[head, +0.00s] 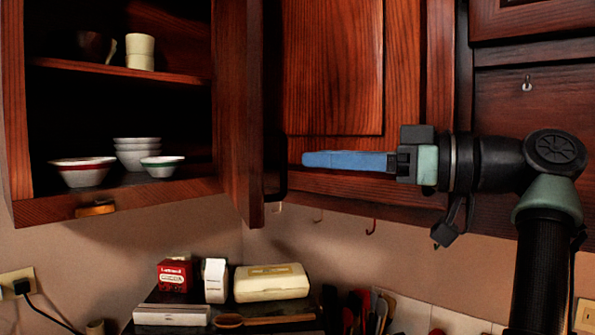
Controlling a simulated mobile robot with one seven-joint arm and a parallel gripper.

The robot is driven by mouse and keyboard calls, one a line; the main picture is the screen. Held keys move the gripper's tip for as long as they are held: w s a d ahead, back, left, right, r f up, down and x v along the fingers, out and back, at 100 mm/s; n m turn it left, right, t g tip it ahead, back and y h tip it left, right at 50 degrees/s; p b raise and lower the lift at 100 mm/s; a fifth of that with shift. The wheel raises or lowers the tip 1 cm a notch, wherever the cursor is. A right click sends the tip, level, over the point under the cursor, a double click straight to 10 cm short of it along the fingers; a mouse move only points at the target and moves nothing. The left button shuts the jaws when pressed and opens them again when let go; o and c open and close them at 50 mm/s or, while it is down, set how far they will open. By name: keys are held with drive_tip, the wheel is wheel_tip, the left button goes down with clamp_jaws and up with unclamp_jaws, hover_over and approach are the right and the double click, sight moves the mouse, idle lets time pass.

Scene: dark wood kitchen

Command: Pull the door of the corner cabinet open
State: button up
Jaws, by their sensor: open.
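The corner cabinet (115,205) at the left stands open. Its shelves and contents show. Its dark wood door (240,110) is swung out and seen nearly edge-on. A dark handle (279,190) shows low on the door's right side. My gripper (304,159), with long blue fingers, points left from the right and is open and empty. In the picture its tips end a little right of the door and above the handle's lower end. I see no contact with the door. The fingers overlap from this side, so the gap between them is hidden.
A closed wooden cabinet (333,65) stands behind my gripper. Below are a red box (174,275), a cream container (271,283) and utensils. Small hooks (371,227) hang under the cabinets.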

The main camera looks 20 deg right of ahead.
drive_tip(key=b+v, duration=0.1)
drive_tip(key=v, duration=0.5)
drive_tip(key=shift+s+d, duration=0.2)
drive_tip(key=shift+d, duration=0.15)
